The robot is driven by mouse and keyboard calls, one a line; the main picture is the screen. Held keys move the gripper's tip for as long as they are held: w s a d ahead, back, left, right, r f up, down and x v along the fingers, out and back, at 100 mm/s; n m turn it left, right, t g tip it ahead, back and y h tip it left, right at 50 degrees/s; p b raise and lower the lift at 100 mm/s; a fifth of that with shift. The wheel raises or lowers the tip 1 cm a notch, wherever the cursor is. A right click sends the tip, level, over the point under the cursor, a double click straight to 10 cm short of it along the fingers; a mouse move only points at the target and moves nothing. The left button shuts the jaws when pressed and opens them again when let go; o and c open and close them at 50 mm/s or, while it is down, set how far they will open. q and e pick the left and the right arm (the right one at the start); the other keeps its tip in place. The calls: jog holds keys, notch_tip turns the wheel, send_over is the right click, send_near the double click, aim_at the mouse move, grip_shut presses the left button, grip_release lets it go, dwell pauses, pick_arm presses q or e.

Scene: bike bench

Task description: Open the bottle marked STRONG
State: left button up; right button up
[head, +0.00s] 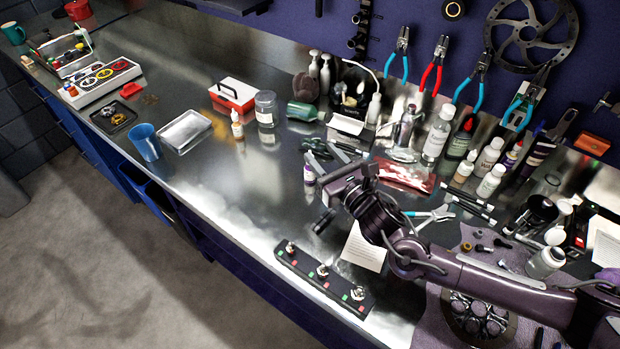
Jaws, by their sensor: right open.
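Several bottles stand on the metal bench, and I cannot read the word STRONG on any of them. A small bottle with a purple label (309,180) stands upright just left of my right gripper (325,194). My right gripper is open, seems empty, and hangs over the middle of the bench. Whether it touches the small bottle I cannot tell. A white dropper bottle with an orange label (237,126) stands further left. White bottles (437,136) and dark bottles (461,138) stand in a group at the back right. My left gripper is out of view.
A black strip with switches (324,279) lies along the front edge. A paper sheet (364,248) lies under my right arm. A blue cup (145,142), a metal tray (184,131) and a red-white box (232,95) stand left. The bench between tray and gripper is clear.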

jog(key=f+b, duration=0.1)
jog(key=f, duration=0.1)
jog(key=f+b, duration=0.2)
jog(key=w+f+b, duration=0.1)
jog(key=f, duration=0.1)
jog(key=shift+f+b, duration=0.2)
jog(key=shift+b, duration=0.2)
jog(key=shift+f+b, duration=0.25)
jog(key=shift+b, duration=0.05)
jog(key=shift+w+a+r, duration=0.15)
jog(key=shift+a, duration=0.05)
jog(key=p+x, duration=0.3)
jog(key=x, duration=0.3)
jog(key=shift+w+a+r, duration=0.1)
jog(key=shift+w+r, duration=0.05)
jog(key=shift+w, duration=0.05)
jog(key=shift+w+a, duration=0.15)
jog(key=shift+w, duration=0.2)
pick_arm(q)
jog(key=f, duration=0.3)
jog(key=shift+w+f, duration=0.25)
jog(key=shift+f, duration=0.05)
pick_arm(e)
grip_shut()
